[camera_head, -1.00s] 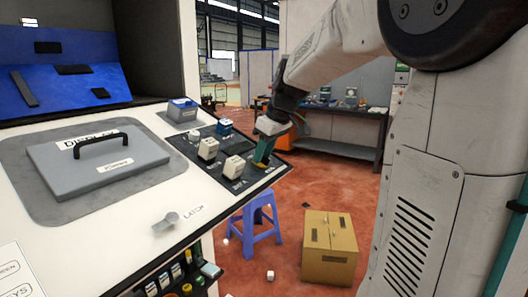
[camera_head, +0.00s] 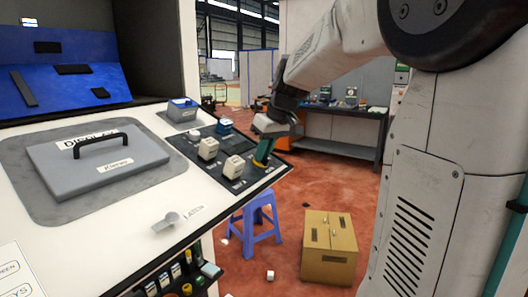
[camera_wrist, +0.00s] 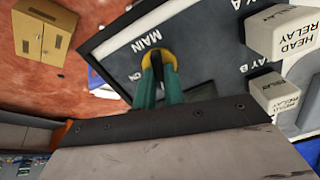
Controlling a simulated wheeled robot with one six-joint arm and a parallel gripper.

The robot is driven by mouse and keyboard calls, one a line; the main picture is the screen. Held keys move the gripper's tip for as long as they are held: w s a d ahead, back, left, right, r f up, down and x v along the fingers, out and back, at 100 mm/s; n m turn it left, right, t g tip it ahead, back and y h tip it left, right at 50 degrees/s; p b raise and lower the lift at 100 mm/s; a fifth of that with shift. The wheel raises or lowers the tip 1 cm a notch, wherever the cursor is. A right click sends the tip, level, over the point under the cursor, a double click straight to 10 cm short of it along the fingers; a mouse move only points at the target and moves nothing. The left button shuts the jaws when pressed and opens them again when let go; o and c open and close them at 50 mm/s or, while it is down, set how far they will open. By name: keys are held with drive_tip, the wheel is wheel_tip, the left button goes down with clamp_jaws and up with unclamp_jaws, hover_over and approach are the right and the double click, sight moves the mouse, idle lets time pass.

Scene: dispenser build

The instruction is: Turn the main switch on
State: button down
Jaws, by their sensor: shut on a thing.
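The main switch (camera_wrist: 160,52) is a yellow round base with a dark handle, beside the printed words MAIN and ON in the wrist view. Its yellow base also shows at the panel's right edge in the head view (camera_head: 258,164). My gripper (camera_wrist: 159,76) has two green fingers, one on each side of the dark handle, shut on it. In the head view my gripper (camera_head: 264,151) reaches down to the switch from above. The fingers hide much of the handle, and I cannot tell its exact angle.
White relay blocks (camera_head: 234,167) stand on the dark panel close to the switch, the head relay (camera_wrist: 283,32) among them. A purple stool (camera_head: 256,222) and cardboard box (camera_head: 329,248) stand on the floor.

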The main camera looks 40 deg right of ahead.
drive_tip(key=m, duration=1.1)
drive_tip(key=shift+d, duration=0.1)
drive_tip(key=shift+s+m, duration=0.1)
drive_tip(key=shift+m, duration=1.8)
drive_tip(key=c, duration=1.5)
unclamp_jaws()
drive_tip(key=v, duration=0.7)
drive_tip(key=shift+s+r, duration=0.1)
drive_tip(key=shift+r, duration=0.3)
